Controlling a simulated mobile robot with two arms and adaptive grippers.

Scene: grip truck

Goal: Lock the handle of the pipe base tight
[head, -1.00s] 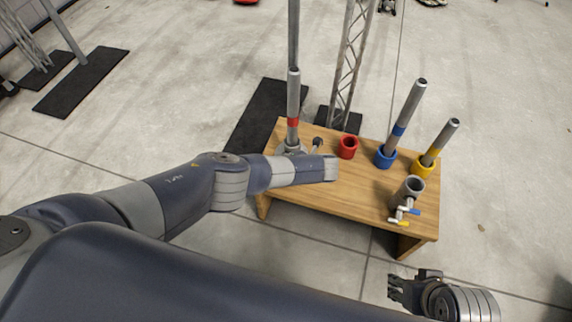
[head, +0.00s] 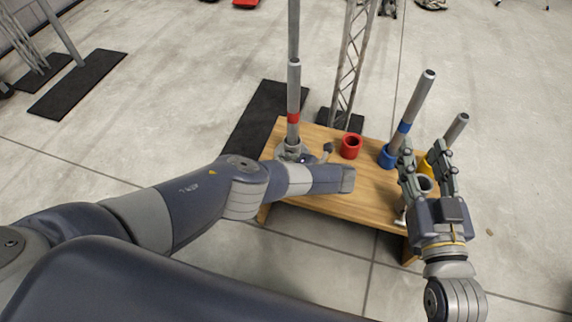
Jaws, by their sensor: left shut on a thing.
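The pipe base (head: 291,152) is a grey metal clamp on the left end of the wooden table (head: 365,205), around the foot of an upright grey pipe (head: 293,85) with a red band. My left arm reaches across the table's front left. My left gripper (head: 327,151) is mostly hidden by its wrist, just right of the base, and is shut on the handle; the handle itself is mostly hidden.
A red ring (head: 351,146) stands empty on the table. A blue holder (head: 388,157) and a yellow holder (head: 425,165) each carry a tilted pipe close to my right gripper. A lattice truss (head: 352,70) rises behind the table.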

